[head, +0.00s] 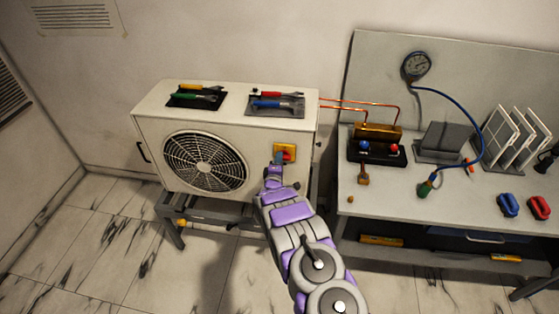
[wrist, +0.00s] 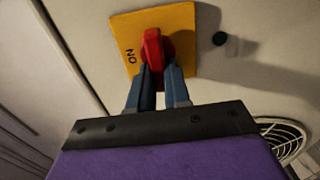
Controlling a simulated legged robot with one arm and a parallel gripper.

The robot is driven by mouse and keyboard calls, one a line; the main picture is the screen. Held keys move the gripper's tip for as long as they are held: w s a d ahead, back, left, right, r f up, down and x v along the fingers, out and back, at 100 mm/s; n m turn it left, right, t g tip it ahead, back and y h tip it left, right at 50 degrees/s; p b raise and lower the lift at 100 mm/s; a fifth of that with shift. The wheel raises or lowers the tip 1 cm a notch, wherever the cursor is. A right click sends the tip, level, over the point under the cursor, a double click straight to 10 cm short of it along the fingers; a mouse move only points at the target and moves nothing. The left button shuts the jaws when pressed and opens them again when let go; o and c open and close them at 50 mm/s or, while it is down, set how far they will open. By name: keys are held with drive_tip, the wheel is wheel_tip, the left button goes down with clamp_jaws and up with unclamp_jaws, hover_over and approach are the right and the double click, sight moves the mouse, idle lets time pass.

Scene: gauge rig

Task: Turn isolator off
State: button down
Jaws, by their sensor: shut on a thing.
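The isolator is a yellow plate (head: 290,147) with a red knob (head: 287,156) on the right part of the white outdoor unit's front. In the wrist view the yellow plate (wrist: 184,22) carries the word "ON" at its left, and the red knob (wrist: 153,47) stands at its middle. My gripper (wrist: 158,72) has its two blue fingers on either side of the knob's near end and is shut on it. In the head view my gripper (head: 277,158) reaches the plate from below and partly covers it. Other markings on the plate are hidden or unreadable.
The white unit (head: 225,116) has a fan grille (head: 205,162) and tool trays on top. Copper pipes link unit and bench. Floor at left is clear.

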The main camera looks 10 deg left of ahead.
drive_tip(key=shift+a+f, duration=0.1)
drive_tip(key=shift+a, duration=0.15)
drive_tip(key=c, duration=1.1)
unclamp_jaws()
drive_tip(key=shift+a, duration=0.2)
drive_tip(key=shift+d, duration=0.1)
drive_tip(key=shift+d, duration=0.1)
drive_tip(key=s, duration=1.1)
drive_tip(key=s+a+p, duration=0.1)
drive_tip(key=s, duration=0.5)
drive_tip(key=shift+s+f, duration=0.15)
drive_tip(key=shift+s, duration=0.05)
drive_tip(key=shift+w, duration=0.1)
